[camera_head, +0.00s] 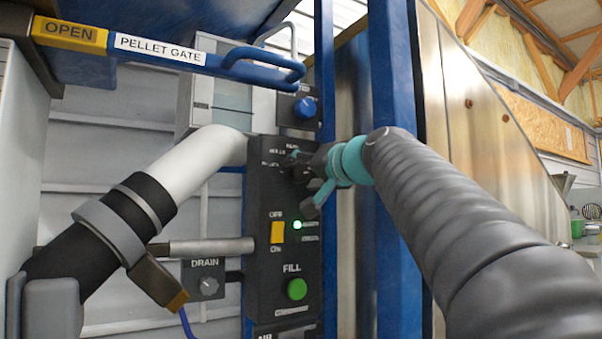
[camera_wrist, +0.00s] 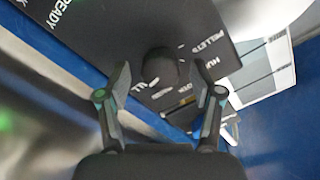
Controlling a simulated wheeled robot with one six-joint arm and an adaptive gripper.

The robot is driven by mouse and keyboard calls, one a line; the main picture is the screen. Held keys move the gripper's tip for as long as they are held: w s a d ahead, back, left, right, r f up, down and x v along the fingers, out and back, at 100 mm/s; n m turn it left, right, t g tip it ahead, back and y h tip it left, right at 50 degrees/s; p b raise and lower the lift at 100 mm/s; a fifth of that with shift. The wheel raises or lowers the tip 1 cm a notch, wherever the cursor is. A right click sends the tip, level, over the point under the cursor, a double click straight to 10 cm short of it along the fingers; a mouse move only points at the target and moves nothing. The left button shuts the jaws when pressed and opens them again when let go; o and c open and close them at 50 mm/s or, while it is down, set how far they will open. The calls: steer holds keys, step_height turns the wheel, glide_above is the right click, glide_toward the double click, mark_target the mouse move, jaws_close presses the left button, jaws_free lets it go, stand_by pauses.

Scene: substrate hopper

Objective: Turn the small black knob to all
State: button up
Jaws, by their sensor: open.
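The small black knob (camera_wrist: 160,66) sits on the black control panel (camera_head: 262,262). In the head view the knob (camera_head: 299,172) is mostly hidden behind my gripper (camera_head: 304,186). My gripper is open, with its fingers at the upper part of the panel. Whether either finger touches the knob cannot be told.
Below are a yellow OFF/ON switch (camera_head: 277,232), a lit green lamp (camera_head: 297,225) and a green FILL button (camera_head: 297,289). A blue knob (camera_head: 305,107) is above, a DRAIN knob (camera_head: 208,286) lower left. A white pipe (camera_head: 205,160) and blue post (camera_head: 392,200) flank the panel.

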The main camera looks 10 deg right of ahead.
steer(key=v, duration=1.1)
steer(key=shift+r, duration=0.1)
steer(key=s+a+f+g+h, duration=0.1)
steer(key=s+a+f+g, duration=0.1)
steer(key=f, duration=0.7)
steer(key=s+a+f+g, duration=0.1)
steer(key=f+g, duration=0.1)
steer(key=f, duration=0.6)
steer(key=s+a+f+g+h, duration=0.1)
steer(key=s+a+f+g, duration=0.1)
steer(key=f, duration=0.7)
steer(key=s+f+n+g+h, duration=0.1)
steer(key=s+f, duration=0.3)
steer(key=f, duration=0.5)
steer(key=s+f+n+g+h, duration=0.1)
steer(key=s+f+g, duration=0.1)
steer(key=s+f, duration=0.3)
steer(key=s+f+n+g+h, duration=0.1)
steer(key=s+f, duration=0.4)
steer(key=f, duration=0.8)
steer(key=shift+d+n+g+h, duration=0.3)
steer(key=shift+d+n+g, duration=0.15)
steer(key=shift+g, duration=0.35)
